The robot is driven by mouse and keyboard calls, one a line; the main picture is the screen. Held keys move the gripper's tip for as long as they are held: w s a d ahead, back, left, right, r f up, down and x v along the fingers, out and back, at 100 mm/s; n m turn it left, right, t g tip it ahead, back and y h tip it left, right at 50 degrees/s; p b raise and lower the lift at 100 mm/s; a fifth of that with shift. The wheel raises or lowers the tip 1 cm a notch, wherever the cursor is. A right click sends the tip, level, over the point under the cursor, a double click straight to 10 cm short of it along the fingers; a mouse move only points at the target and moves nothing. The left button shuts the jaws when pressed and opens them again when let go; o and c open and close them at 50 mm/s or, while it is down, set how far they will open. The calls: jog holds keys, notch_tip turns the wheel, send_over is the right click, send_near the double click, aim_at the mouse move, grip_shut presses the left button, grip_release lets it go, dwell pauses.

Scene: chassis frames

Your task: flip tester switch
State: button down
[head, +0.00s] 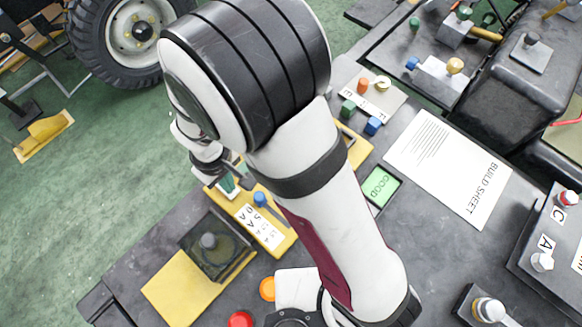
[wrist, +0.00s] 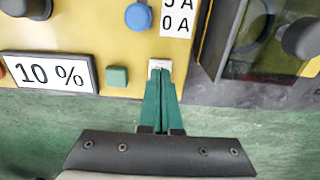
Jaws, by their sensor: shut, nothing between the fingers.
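The yellow tester (head: 281,243) lies at the table's left edge, partly hidden behind my arm in the head view. In the wrist view its yellow panel (wrist: 215,38) carries a blue knob (wrist: 138,16), a "5 A 0 A" label (wrist: 178,17), a green square button (wrist: 117,76) and a "10 %" display (wrist: 50,73). A small pale switch-like piece (wrist: 160,64) sits at the panel's edge. My gripper (wrist: 161,74) is shut and empty, its green fingertips right at this piece; whether they touch it cannot be told. The gripper also shows small in the head view (head: 228,184).
A dark box with a knob (head: 215,251) stands beside the tester, on a yellow base (head: 180,289). An orange button (head: 267,289) and a red button (head: 240,320) are near the front. A green "GOOD" screen (head: 382,187) and a build sheet (head: 448,168) lie to the right.

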notch_tip(320, 180, up, 6)
jog(key=shift+r, duration=0.15)
dwell(0.3)
jog(key=s+d+r+m, duration=0.4)
jog(key=d+r+m, duration=0.4)
jog(key=d, duration=0.5)
jog(key=s+d+r+m+y, duration=0.1)
jog(key=s+d+r+m, duration=0.1)
jog(key=s+d+m, duration=0.3)
jog(key=s+m, duration=0.1)
jog(key=s, duration=0.2)
jog(key=shift+d+r+m+y, duration=0.15)
jog(key=shift+r+m+y, duration=0.15)
jog(key=shift+y, duration=0.1)
